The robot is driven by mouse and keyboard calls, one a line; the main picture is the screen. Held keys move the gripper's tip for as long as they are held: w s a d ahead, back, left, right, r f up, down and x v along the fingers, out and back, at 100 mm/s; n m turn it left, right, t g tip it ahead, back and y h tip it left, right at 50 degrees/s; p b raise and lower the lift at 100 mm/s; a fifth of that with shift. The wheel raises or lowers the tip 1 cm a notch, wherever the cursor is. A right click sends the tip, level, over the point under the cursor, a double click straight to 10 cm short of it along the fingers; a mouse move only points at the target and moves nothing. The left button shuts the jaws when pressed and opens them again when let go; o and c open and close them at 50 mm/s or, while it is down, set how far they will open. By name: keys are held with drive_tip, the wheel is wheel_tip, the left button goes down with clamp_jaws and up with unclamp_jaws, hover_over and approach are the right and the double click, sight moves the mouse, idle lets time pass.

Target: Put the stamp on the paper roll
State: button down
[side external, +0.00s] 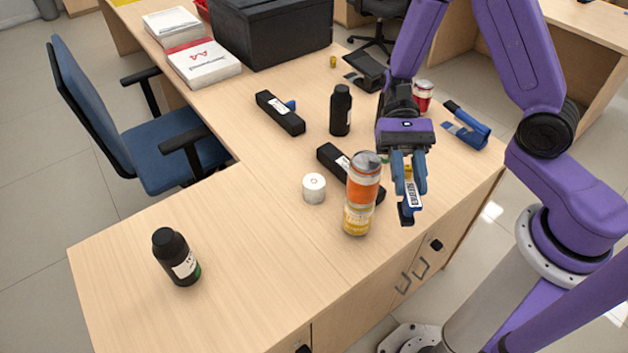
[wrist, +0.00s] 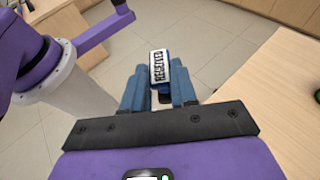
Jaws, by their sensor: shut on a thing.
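My gripper (side external: 409,190) is shut on the stamp (side external: 413,195), a small block with a white label. In the wrist view the stamp (wrist: 160,68) sits between the blue fingers of my gripper (wrist: 159,90), and its label reads "RECEIVED". The stamp is held in the air by the counter's right edge, with floor behind it in the wrist view. The white paper roll (side external: 314,188) stands upright on the counter, to the left of my gripper and apart from it. The roll is not seen in the wrist view.
An orange can stacked on a yellow can (side external: 358,218) stands between the roll and my gripper. A black box-like bar (side external: 332,158) lies behind them. Black bottles (side external: 341,112) (side external: 177,258), another black bar (side external: 280,113) and a blue stapler (side external: 468,127) are around.

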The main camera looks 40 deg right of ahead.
drive_tip(key=w+a+f+m+t+y, duration=0.1)
drive_tip(key=w+m+t+y, duration=0.2)
drive_tip(key=w+m+t, duration=0.45)
drive_tip(key=w+a+f+m+t+y, duration=0.1)
drive_tip(key=w+a+m+t+y, duration=0.25)
drive_tip(key=w, duration=0.65)
drive_tip(key=w+d+f+m+t+h, duration=0.2)
drive_tip(key=w+d+m+t, duration=0.2)
drive_tip(key=w+d+t, duration=0.15)
wheel_tip(320, 180, down, 10)
drive_tip(key=shift+a+r, duration=0.15)
drive_tip(key=shift+r, duration=0.05)
drive_tip(key=shift+s+f, duration=0.1)
drive_tip(key=c, duration=0.9)
unclamp_jaws()
